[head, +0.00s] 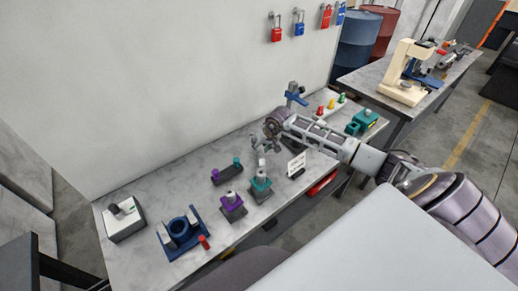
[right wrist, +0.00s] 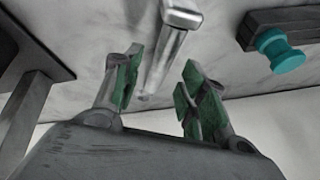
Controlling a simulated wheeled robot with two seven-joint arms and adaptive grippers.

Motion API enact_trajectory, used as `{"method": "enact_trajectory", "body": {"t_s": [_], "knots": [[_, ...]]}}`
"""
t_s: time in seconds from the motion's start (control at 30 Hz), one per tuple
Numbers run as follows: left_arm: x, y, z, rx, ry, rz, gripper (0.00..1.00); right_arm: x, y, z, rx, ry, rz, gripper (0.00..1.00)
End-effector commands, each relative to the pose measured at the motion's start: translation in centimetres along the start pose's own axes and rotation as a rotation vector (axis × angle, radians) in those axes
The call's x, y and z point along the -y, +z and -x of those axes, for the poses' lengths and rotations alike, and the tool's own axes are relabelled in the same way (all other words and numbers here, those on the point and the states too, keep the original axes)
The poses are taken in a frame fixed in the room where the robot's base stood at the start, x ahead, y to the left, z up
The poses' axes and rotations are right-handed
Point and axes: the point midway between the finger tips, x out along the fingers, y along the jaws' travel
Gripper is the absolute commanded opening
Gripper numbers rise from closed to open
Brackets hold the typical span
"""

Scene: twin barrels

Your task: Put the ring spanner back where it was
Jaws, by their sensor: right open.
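I cannot pick out the ring spanner for certain in either view. My right gripper (head: 264,146) is over the middle of the bench, close to a teal block (head: 260,184) with a grey top. In the right wrist view my right gripper (right wrist: 158,92) is open, with green pads on its fingers. A shiny metal bar (right wrist: 168,48) with a squared end shows beyond and between the fingertips; I cannot tell whether it is the spanner or whether it touches the pads. My left gripper is not in view.
The bench (head: 140,205) also holds a purple block (head: 233,208), a dark bar with pegs (head: 228,175), a blue fixture (head: 181,234), a grey-white box (head: 124,220) and a white sign (head: 297,165). Padlocks (head: 277,33) hang on the wall behind. Barrels (head: 357,38) stand beyond.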

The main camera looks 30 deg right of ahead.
Motion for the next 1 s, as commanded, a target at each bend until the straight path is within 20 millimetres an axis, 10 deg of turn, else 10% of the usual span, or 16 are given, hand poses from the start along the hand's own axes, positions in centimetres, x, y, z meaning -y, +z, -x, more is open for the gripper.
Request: {"method": "enact_trajectory", "body": {"t_s": [1.0], "knots": [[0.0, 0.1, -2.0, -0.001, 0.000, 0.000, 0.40, 0.0, 0.0, 8.3, -0.001, 0.000, 0.000, 0.42]]}}
